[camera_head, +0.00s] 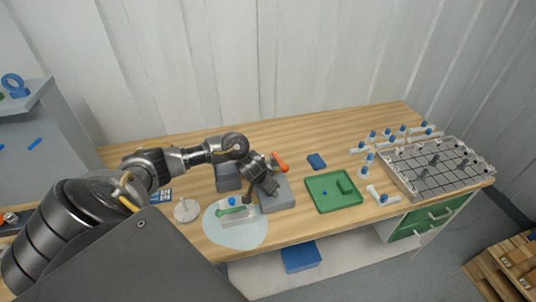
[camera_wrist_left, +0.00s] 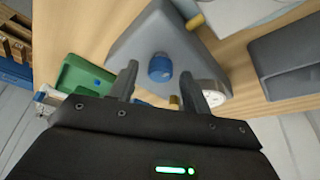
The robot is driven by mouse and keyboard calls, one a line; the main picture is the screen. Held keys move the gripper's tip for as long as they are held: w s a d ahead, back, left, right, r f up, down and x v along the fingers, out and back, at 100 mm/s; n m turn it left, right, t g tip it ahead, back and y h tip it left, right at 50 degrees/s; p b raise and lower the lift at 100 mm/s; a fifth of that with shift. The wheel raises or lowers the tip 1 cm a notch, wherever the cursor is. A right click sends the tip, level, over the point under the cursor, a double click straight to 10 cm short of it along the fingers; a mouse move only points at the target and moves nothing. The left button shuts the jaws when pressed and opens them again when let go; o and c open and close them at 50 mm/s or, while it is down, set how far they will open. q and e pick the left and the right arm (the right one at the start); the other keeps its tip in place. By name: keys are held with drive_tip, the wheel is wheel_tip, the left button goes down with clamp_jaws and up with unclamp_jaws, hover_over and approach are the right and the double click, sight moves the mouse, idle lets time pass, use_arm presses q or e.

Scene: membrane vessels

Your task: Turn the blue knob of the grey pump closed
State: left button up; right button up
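The grey pump (camera_head: 278,198) stands on the wooden table in the head view, partly hidden under my left arm. In the left wrist view the grey pump (camera_wrist_left: 155,38) is a sloped grey body with a round blue knob (camera_wrist_left: 160,68) on its face. My left gripper (camera_wrist_left: 158,76) is open, with one finger to each side of the knob in that view. I see gaps between knob and fingers; I cannot tell how far the tips are from it in depth. In the head view my left gripper (camera_head: 262,190) is over the pump and hides the knob. My right gripper is not in view.
A pale round mat (camera_head: 228,240) lies in front. A grey block (camera_head: 228,178) stands at left. A metal rack (camera_head: 440,170) is far right.

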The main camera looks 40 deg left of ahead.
use_arm(q)
drive_tip(key=c, duration=0.9)
drive_tip(key=shift+c, duration=0.2)
